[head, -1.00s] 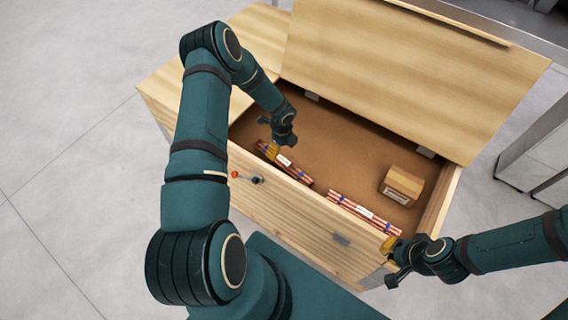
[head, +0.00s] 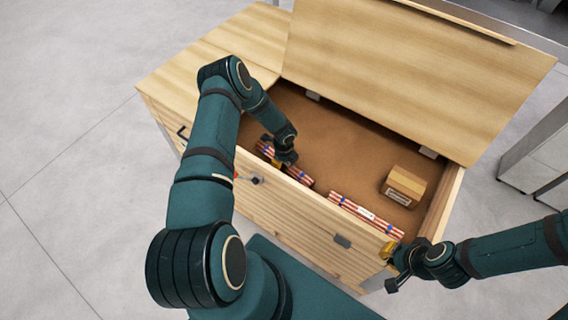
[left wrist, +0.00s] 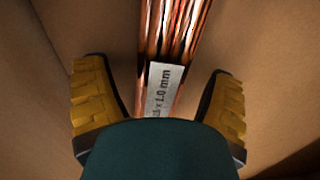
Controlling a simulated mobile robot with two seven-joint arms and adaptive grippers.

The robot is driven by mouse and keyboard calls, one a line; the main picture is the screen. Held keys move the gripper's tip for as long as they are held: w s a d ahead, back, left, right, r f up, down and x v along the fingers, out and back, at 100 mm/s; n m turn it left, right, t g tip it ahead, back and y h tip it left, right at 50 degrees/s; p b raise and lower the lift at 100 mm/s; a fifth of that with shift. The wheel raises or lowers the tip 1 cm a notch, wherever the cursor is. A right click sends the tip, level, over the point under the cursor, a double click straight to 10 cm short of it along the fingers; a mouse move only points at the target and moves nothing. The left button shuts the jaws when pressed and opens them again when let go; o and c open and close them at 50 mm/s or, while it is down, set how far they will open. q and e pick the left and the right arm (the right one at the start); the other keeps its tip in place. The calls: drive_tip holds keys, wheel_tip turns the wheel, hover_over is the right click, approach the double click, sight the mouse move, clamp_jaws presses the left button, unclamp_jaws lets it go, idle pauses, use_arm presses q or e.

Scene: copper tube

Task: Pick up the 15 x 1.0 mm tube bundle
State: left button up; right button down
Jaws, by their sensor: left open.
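Two bundles of copper tubes lie in the open wooden chest along its front wall. The left bundle (head: 300,176) is partly hidden by my left gripper (head: 281,150). In the left wrist view this bundle (left wrist: 176,35) runs between my open yellow fingers (left wrist: 158,105), apart from both. Its white label reads "x 1.0 mm"; the first figures are mostly hidden. The right bundle (head: 366,214) has red-and-white looking tubes, blue bands and a white label too small to read. My right gripper (head: 396,262) is outside the chest's front right corner; its fingers are not clear.
A small cardboard box (head: 404,186) stands at the right inside the chest (head: 300,222). The raised lid (head: 410,75) leans at the back. The chest's brown floor behind the bundles is free. A grey cabinet stands at the far right.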

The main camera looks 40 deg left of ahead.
use_arm(q)
drive_tip(key=shift+c, duration=0.3)
drive_tip(key=c, duration=1.3)
drive_tip(key=shift+c, duration=0.2)
drive_tip(key=shift+r, duration=0.15)
